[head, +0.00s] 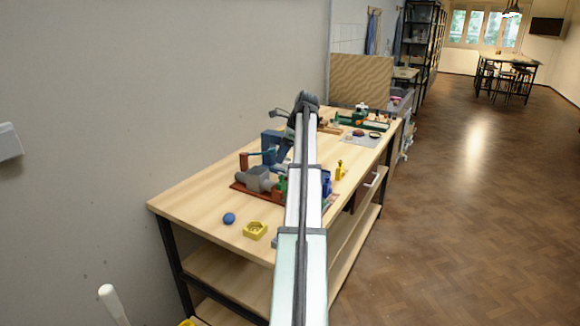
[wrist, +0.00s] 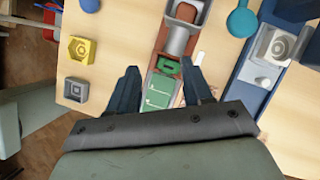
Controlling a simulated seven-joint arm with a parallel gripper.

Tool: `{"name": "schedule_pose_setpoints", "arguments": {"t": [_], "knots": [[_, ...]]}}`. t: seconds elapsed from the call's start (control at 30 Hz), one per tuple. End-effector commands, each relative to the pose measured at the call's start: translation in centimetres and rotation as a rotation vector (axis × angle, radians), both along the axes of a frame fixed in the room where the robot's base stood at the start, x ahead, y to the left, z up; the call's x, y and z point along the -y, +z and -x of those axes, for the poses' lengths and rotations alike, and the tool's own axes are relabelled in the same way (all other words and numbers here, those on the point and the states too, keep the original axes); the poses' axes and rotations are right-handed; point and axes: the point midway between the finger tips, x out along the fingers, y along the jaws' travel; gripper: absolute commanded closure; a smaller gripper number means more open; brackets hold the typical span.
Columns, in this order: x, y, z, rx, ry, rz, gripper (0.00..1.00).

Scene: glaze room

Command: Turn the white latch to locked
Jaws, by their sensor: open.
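My gripper (wrist: 162,78) shows in the wrist view with its two dark fingers spread apart and nothing held between them. Its fingertips are over a reddish-brown board (wrist: 163,42) that carries a grey cylindrical fixture (wrist: 180,38) and a green block (wrist: 160,92) with white marks. To the right, a pale grey-white block (wrist: 270,50) with a round centre sits on a blue base (wrist: 250,73), apart from the fingers. I cannot tell for sure which part is the white latch, or how it is turned. In the head view my arm hides the gripper.
The wooden bench (head: 190,205) stands along the wall. A tall blue fixture (head: 271,147) rises behind the board. A small yellow object (head: 339,170) stands right of my arm.

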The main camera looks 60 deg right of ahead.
Motion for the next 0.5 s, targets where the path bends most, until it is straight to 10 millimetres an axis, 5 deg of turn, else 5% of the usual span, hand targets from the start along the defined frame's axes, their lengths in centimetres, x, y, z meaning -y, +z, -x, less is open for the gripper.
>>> {"name": "schedule_pose_setpoints", "arguments": {"t": [0.03, 0.2, 0.5], "knots": [[2.9, 1.7, 1.0, -0.007, -0.024, 0.007, 0.50], [6.9, 4.5, 3.9, -0.025, -0.068, 0.018, 0.50], [7.5, 3.7, 4.4, -0.032, -0.081, 0.020, 0.50]]}}
